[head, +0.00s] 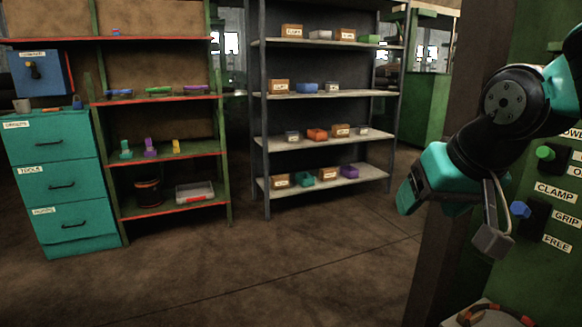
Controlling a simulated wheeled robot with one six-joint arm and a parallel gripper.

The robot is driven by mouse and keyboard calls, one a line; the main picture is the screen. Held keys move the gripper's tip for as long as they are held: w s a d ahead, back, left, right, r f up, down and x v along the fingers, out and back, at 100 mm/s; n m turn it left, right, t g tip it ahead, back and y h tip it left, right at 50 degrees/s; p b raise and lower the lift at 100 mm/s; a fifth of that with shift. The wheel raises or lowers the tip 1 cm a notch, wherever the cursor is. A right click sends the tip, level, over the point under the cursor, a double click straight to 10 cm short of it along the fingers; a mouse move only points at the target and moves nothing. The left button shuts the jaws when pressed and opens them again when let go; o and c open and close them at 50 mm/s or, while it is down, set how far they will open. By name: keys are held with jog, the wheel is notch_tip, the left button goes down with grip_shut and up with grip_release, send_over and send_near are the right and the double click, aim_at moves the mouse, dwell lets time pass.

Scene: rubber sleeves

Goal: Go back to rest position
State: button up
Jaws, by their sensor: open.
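My arm comes in from the upper right in the head view, with a black joint and teal links. My gripper (410,193) is at the lower left end of the teal wrist, in front of a dark brown post. It is open. A grey block on a pale cable hangs beside the wrist.
A green panel (563,178) with CLAMP, GRIP and FREE labels, a green knob (545,153) and a blue knob (520,210) stands close on the right. A grey shelf (325,96) with several small bins and a teal drawer cabinet (60,170) stand farther back. The floor between is clear.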

jog(key=s+a+f+n+g+y, duration=0.1)
jog(key=s+a+f+n+g, duration=0.25)
jog(key=s, duration=0.45)
jog(key=s+a+f+n+g+y, duration=0.1)
jog(key=s+a+f+n+g, duration=0.2)
jog(key=s, duration=0.5)
notch_tip(320, 180, up, 26)
jog(key=s+d+p, duration=0.1)
jog(key=p, duration=2.6)
